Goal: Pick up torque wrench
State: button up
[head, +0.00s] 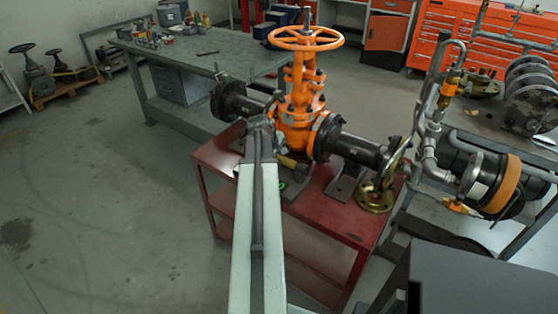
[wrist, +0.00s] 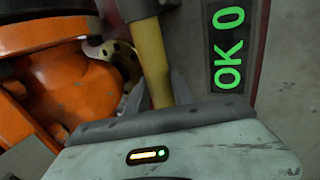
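No thing in view can be named for certain as the torque wrench. A tool with a yellow handle and a dark head (wrist: 152,55) shows in the wrist view. A small yellow piece (head: 291,163) shows beside my arm in the head view. My gripper (wrist: 157,90) has its fingers apart, one on each side of the yellow handle. I cannot tell whether they touch it. A black display with green "OK 0" (wrist: 229,45) lies right of the handle; what it belongs to is unclear. In the head view my arm hides part of the red cart top.
An orange gate valve (head: 299,110) with a handwheel (head: 304,38) and dark flanged pipes stands on the red cart (head: 218,158). A brass flange (head: 375,196) is at the cart's right. A grey workbench (head: 215,50) stands behind. Pipework (head: 440,130) is at the right. Floor is open at left.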

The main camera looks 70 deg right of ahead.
grip_shut()
dwell(1.1)
